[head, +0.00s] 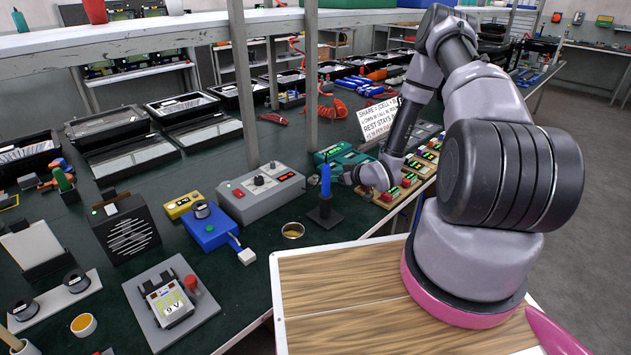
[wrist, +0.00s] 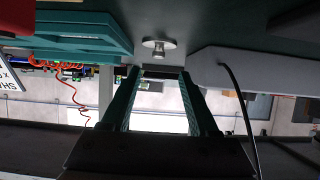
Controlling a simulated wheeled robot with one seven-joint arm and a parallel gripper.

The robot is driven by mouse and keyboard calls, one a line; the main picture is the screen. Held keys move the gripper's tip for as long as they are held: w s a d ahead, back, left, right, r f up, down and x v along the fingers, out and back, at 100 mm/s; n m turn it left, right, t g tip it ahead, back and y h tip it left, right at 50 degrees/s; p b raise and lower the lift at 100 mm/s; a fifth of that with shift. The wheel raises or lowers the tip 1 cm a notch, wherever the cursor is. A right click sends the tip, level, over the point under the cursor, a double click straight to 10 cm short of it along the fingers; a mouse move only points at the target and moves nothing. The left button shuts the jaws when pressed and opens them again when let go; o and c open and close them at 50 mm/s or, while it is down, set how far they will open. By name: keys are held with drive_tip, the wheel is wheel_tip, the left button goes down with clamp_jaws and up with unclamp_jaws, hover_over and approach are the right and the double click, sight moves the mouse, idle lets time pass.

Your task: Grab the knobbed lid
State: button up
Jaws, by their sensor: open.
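The knobbed lid (wrist: 158,46) shows in the wrist view as a small silvery disc with a round knob on the dark green tabletop. The wrist view is turned upside down, with the table along its top. My gripper (wrist: 158,73) is open, and its two dark fingers point toward the lid with empty space between them. The lid lies beyond the fingertips, roughly centred between them, and appears untouched. In the head view I cannot make out the lid; my wrist and gripper are low over the bench beside the teal case, with the fingers mostly hidden.
A teal case (head: 343,158) and a grey box with knobs (head: 262,190) stand close by. A blue-handled tool in a dark stand (head: 325,211) rises in front. A small brass-coloured dish (head: 292,231) lies nearer. A shelf with posts (head: 311,80) crosses above the bench.

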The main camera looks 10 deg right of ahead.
sight(317, 176)
drive_tip(key=x, duration=0.7)
drive_tip(key=shift+w+f, duration=0.25)
drive_tip(key=shift+w, duration=0.05)
clamp_jaws()
